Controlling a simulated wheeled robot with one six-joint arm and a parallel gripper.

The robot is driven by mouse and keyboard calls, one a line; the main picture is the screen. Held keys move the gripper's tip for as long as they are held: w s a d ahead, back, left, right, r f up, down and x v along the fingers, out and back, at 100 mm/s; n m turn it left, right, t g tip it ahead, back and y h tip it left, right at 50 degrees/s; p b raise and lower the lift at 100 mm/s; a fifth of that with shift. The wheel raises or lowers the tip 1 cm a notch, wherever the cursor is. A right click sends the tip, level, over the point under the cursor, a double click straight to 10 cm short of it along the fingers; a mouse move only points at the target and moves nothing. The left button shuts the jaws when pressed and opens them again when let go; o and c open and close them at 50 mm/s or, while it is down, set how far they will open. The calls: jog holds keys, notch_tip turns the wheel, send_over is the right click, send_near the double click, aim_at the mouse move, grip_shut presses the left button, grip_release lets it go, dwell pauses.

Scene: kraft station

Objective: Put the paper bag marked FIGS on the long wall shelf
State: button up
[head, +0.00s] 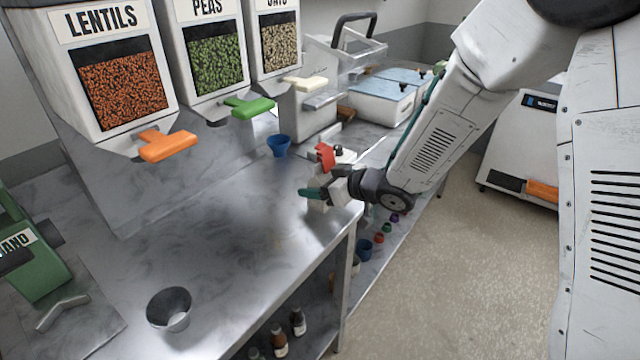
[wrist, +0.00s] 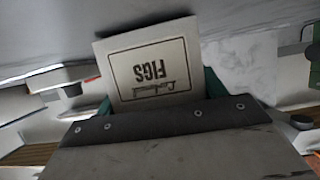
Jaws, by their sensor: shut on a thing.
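The paper bag marked FIGS (wrist: 150,68) is pale, with a framed label that reads upside down in the wrist view. My gripper (wrist: 158,97) is shut on it, with teal fingers showing at both sides of the bag. The dark edge of my gripper hides the bag's near part. In the head view my gripper (head: 318,191) is over the right edge of the metal counter, and the bag is mostly hidden there. I cannot make out the long wall shelf in either view.
Dispensers of lentils (head: 125,88), peas (head: 215,62) and another grain stand along the metal counter (head: 235,225). A blue cup (head: 279,146) and a grey cup (head: 170,309) stand on it. A blue-lidded container (head: 380,96) is behind. Open floor (head: 455,265) lies right.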

jog(key=shift+f, duration=0.15)
jog(key=o, duration=1.2)
jog(key=shift+c, duration=0.2)
jog(key=shift+s+d+r, duration=0.1)
jog(key=shift+d+r, duration=0.1)
jog(key=shift+r, duration=0.05)
jog(key=v, duration=1.1)
jog(key=shift+s+d, duration=0.2)
jog(key=shift+d, duration=0.05)
